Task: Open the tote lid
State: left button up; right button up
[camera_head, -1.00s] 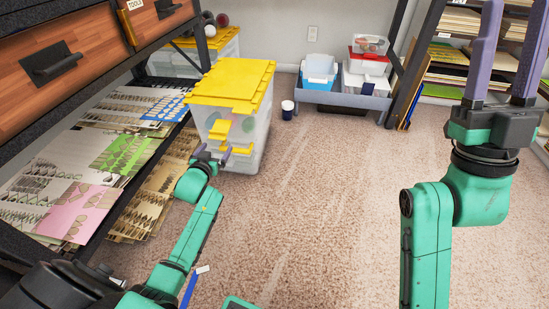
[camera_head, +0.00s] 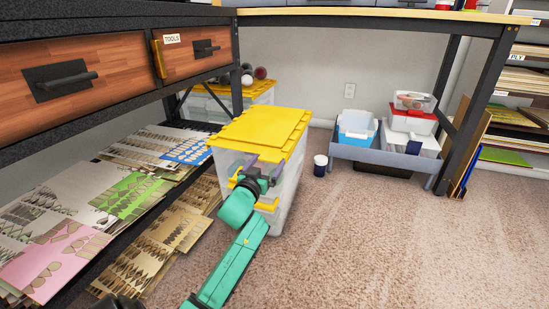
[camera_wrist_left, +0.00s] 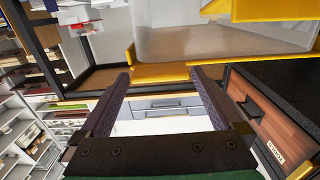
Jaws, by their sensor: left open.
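The tote (camera_head: 290,185) is a clear bin standing on the carpet. Its yellow lid (camera_head: 265,128) lies flat and closed on top. Yellow handle or latch parts show on its front, partly behind my gripper. My left gripper (camera_head: 262,165) is open at the tote's front, just below the lid's near edge. In the left wrist view, which looks upside down, my gripper (camera_wrist_left: 160,76) has its two fingers apart beside a yellow strip of the tote (camera_wrist_left: 215,42). I cannot tell whether they touch it. My right gripper is out of view.
A shelf with patterned sheets (camera_head: 125,190) and wooden drawers (camera_head: 95,75) stands close on the left. Another yellow-lidded bin (camera_head: 205,108) is behind the tote. The carpet on the right is clear.

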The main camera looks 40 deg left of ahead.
pick_arm(q)
jog(key=shift+w, duration=0.25)
jog(key=shift+s+r, duration=0.1)
jog(key=shift+r, duration=0.05)
jog(key=shift+c, duration=0.9)
grip_shut()
jog(key=shift+r+p, duration=0.25)
jog(key=shift+p, duration=0.3)
